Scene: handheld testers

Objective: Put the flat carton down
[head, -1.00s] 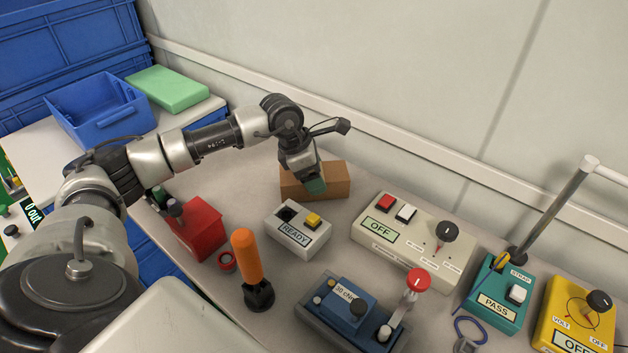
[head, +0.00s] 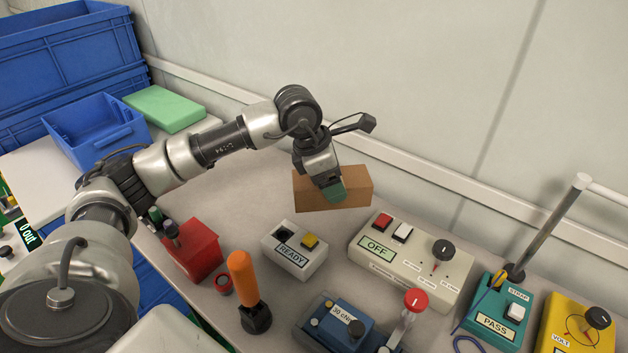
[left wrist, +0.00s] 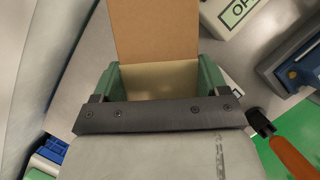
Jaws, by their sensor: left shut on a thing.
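The flat carton (head: 356,188) is a plain brown box near the back of the bench in the head view. My left gripper (head: 334,190), with green fingers, is shut on it from above. In the left wrist view the carton (left wrist: 156,35) sits between the two green fingers (left wrist: 157,82) and extends past them to the top edge. I cannot tell whether its underside touches the bench or hangs just above it. My right gripper is not in view.
The READY tester (head: 295,250) and the OFF tester (head: 411,262) stand in front of the carton. A red box (head: 191,252) and an orange-handled tool (head: 246,280) stand at left. The wall is behind. Bare bench (head: 240,205) lies left of the carton.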

